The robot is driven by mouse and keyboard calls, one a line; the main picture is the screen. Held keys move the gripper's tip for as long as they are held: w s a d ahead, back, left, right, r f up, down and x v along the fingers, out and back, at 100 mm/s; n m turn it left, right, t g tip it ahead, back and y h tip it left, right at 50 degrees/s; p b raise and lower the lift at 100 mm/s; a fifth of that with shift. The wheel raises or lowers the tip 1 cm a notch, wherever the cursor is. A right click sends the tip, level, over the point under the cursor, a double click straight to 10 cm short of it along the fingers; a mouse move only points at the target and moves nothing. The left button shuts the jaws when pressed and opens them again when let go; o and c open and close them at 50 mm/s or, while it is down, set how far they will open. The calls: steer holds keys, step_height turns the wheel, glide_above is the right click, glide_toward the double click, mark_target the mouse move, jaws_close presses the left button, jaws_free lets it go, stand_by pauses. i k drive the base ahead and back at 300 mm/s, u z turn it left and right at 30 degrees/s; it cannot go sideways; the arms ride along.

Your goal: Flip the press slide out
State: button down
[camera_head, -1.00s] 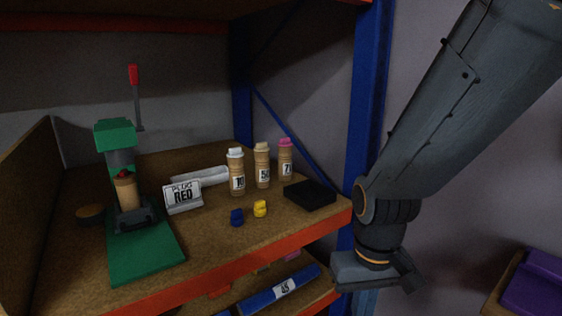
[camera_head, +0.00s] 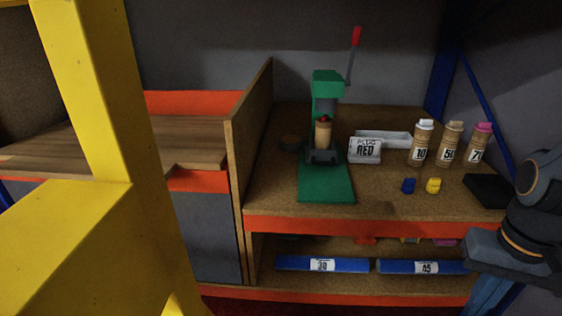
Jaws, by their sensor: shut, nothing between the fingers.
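The green press (camera_head: 328,88) stands on the wooden shelf, with a red-tipped lever (camera_head: 355,45) rising at its right. A tan tube with a red top (camera_head: 323,132) stands upright under the press head, on the dark press slide (camera_head: 322,155). The slide sits at the back of the green base plate (camera_head: 327,184). My gripper (camera_head: 485,262) is at the lower right, in front of the shelf edge and well away from the press. Its fingers are shut and hold nothing.
A "PLUG RED" sign (camera_head: 365,151) stands right of the press, before a white tray (camera_head: 383,139). A wooden divider (camera_head: 246,150) and yellow post (camera_head: 100,110) stand left.

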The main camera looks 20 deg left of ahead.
mark_target(328, 157)
steer(key=u, duration=0.15)
steer(key=i, duration=1)
steer(key=u, duration=2.1)
